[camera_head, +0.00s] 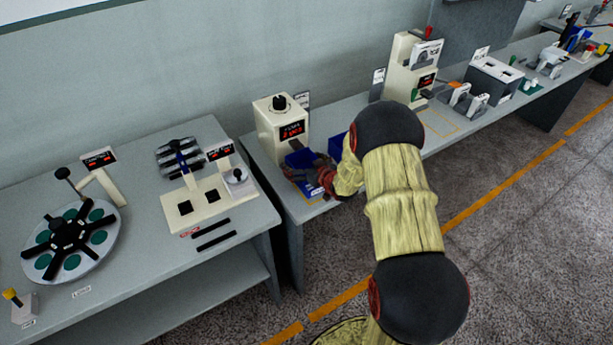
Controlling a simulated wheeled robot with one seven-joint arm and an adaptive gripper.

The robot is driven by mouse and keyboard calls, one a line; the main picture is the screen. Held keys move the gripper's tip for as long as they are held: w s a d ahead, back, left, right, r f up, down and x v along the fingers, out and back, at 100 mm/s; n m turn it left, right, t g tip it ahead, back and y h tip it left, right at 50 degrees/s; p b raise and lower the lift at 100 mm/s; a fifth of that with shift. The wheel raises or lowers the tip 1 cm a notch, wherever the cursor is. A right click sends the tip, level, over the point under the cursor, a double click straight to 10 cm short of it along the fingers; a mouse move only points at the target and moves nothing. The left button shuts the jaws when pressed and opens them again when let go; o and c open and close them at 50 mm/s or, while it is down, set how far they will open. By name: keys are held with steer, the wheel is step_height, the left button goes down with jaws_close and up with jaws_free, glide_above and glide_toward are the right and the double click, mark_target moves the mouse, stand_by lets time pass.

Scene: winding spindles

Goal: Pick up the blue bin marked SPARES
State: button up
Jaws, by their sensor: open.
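A blue bin (299,158) stands at the foot of the cream box with the red display, on the bench in the middle of the view. A second blue bin (336,146) shows to its right, partly hidden by my arm. I cannot read a SPARES mark on either bin. My gripper (303,176) is low over the bench at the front of the first bin. Its dark fingers are open, and they overlap the bin's lower part in the picture. I cannot tell whether they touch it.
The cream box (281,128) stands close behind the first bin. A taller cream machine (411,68) stands farther right. On the left bench are a round plate with green discs (71,240) and a cream fixture (196,203). The bench's front edge is close to my gripper.

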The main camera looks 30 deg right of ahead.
steer(key=shift+w+f, duration=0.15)
steer(key=shift+w, duration=0.15)
steer(key=shift+c, duration=1.2)
steer(key=shift+s, duration=0.1)
steer(key=c, duration=1.1)
